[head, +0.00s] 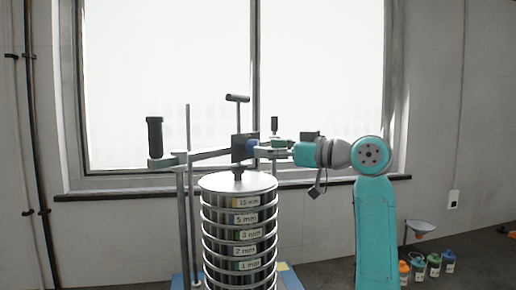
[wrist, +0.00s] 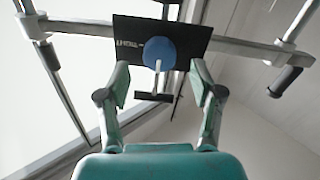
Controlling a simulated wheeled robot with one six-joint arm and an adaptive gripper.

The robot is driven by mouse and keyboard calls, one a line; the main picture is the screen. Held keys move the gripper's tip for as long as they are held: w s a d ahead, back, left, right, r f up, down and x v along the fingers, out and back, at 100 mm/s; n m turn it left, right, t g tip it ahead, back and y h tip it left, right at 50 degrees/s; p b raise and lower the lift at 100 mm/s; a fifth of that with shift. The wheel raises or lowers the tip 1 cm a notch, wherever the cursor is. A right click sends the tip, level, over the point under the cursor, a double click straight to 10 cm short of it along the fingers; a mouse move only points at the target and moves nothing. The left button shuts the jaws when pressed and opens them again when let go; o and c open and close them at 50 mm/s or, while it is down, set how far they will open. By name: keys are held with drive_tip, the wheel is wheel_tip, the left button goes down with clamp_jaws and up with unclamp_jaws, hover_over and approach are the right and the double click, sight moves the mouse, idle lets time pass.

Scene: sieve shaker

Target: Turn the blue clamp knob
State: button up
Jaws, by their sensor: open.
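The blue clamp knob (wrist: 160,52) sits on a dark plate (wrist: 190,38) with white lettering, fixed to the clamp bar. In the wrist view it shows between and just beyond the fingertips of my gripper (wrist: 159,78), which is open with a finger on each side. I see no contact, but I cannot tell the exact depth. In the head view the blue knob (head: 251,143) is small and partly hidden, facing right. My gripper (head: 275,146) reaches it from the right, level with it. A rod with a dark crossbar shows below the knob in the wrist view.
The stack of labelled sieves (head: 240,233) stands under the clamp bar. A T-handle (head: 237,98) rises above the plate, and a black upright grip (head: 155,137) stands at the bar's left end. Several small bottles (head: 434,264) and a funnel (head: 419,226) are at lower right. A window is behind.

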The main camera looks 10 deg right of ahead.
drive_tip(key=shift+x, duration=1.75)
drive_tip(key=c, duration=1.1)
